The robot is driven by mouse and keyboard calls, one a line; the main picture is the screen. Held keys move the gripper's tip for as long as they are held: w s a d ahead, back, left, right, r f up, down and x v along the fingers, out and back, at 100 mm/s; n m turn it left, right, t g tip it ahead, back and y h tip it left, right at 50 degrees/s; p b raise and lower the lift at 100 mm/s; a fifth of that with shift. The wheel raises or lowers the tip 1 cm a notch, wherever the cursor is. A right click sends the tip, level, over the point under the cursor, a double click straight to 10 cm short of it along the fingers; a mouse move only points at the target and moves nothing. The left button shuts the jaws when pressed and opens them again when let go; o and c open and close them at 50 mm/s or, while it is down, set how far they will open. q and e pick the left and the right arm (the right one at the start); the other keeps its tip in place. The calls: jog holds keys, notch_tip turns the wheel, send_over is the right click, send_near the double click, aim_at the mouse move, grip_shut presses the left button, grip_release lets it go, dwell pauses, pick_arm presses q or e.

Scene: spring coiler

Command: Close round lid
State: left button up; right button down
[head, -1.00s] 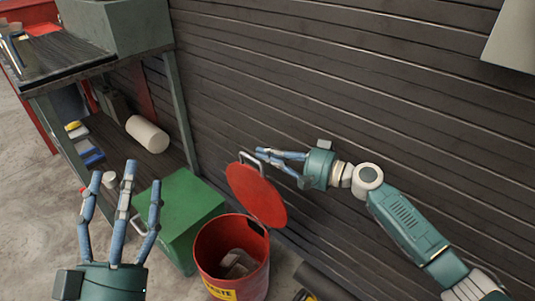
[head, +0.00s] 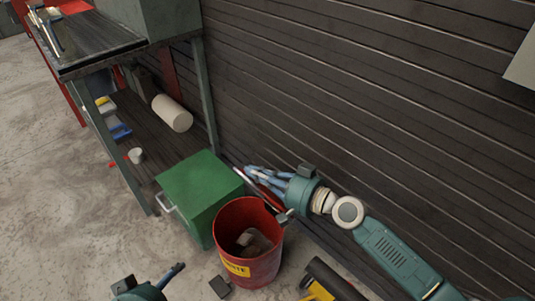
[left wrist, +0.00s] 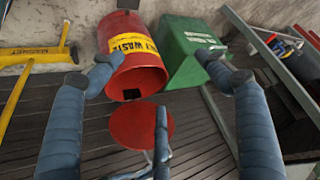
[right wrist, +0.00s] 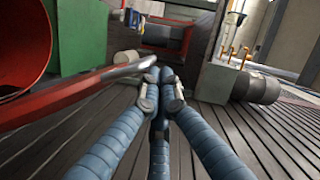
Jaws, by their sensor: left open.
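The round red lid (head: 264,186) shows nearly edge-on behind the bin in the head view, partly covered by my right gripper. In the left wrist view the lid (left wrist: 142,126) shows its round face beside the bin mouth, clear of the opening. The red waste bin (head: 253,268) stands open with something greyish inside. My right gripper (head: 252,174) has its fingers drawn together against the lid's far side; in the right wrist view the fingertips meet beside the lid's metal handle (right wrist: 138,66). I cannot tell whether they grip it. My left gripper (left wrist: 160,90) is open and empty, facing the bin.
A green box (head: 200,190) stands left of the bin. A workbench with a lower shelf (head: 160,140) is further left. A slatted dark wall (head: 370,110) rises close behind the lid. A yellow-and-black tool (head: 318,290) lies right of the bin.

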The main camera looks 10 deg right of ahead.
pick_arm(q)
jog(key=s+a+f+g+y+p, duration=0.1)
jog(key=s+a+f+g, duration=0.1)
jog(key=s, duration=0.6)
jog(key=shift+a+g, duration=0.2)
jog(key=shift+g, duration=0.6)
pick_arm(e)
jog(key=s+a+f+n, duration=0.1)
jog(key=s+a+f, duration=0.3)
jog(key=a, duration=0.2)
jog(key=shift+a+f, duration=0.15)
jog(key=shift+a, duration=0.05)
jog(key=shift+s, duration=0.1)
